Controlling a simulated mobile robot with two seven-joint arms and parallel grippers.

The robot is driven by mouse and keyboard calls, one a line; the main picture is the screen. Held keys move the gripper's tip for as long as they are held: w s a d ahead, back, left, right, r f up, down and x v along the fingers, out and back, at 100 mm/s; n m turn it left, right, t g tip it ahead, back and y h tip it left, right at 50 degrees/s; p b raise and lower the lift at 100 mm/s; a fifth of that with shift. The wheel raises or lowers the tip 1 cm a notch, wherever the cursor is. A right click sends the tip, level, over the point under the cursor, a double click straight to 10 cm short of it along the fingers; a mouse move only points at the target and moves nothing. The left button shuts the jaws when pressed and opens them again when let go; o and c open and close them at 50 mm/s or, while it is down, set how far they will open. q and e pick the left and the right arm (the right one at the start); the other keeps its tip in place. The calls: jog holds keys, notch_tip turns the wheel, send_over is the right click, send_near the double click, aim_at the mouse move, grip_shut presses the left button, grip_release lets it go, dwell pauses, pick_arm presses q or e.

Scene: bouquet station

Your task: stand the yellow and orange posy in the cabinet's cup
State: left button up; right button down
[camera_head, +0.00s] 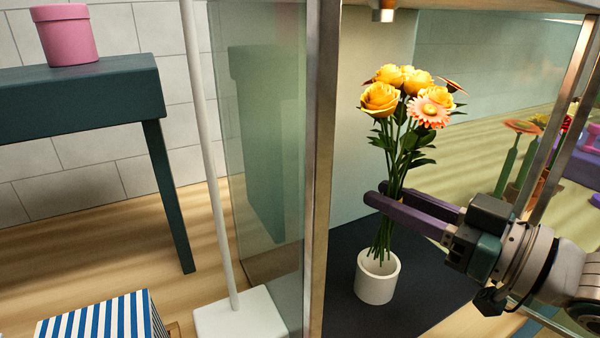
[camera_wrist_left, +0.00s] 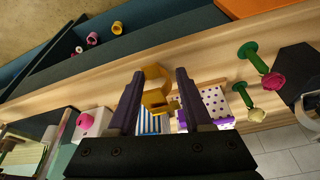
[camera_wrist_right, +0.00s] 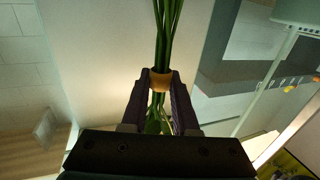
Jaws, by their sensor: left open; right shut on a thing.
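The yellow and orange posy (camera_head: 400,100) has yellow roses, orange daisies and green stems. It is upright in the head view, inside the glass cabinet. My right gripper (camera_head: 384,196) is shut on its stems, around an orange band (camera_wrist_right: 160,82) in the right wrist view. The white cup (camera_head: 377,281) stands on the cabinet's dark floor (camera_head: 440,290). The stem ends are at the cup's mouth and seem to reach inside its rim; how deep is hidden. My left gripper (camera_wrist_left: 160,90) is open in the left wrist view, with no thing clearly held between its fingers.
The cabinet's metal post (camera_head: 318,170) and glass pane (camera_head: 262,150) stand left of the cup. A teal table (camera_head: 80,97) bears a pink pot (camera_head: 66,36). A blue-striped box (camera_head: 100,316) is at lower left. A nozzle (camera_head: 383,12) hangs from the cabinet top.

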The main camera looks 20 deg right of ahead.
aim_at(393, 237)
jog(key=shift+f+b, duration=0.3)
jog(key=shift+f, duration=0.05)
dwell(0.5)
jog(key=shift+f+b, duration=0.5)
jog(key=shift+f, duration=0.1)
jog(key=shift+f, duration=0.3)
jog(key=shift+f+b, duration=0.25)
jog(key=shift+b, duration=0.15)
jog(key=shift+f, duration=0.1)
dwell(0.3)
jog(key=shift+f, duration=0.15)
jog(key=shift+f+b, duration=0.3)
jog(key=shift+b, duration=0.2)
jog(key=shift+f+b, duration=0.45)
jog(key=shift+f, duration=0.15)
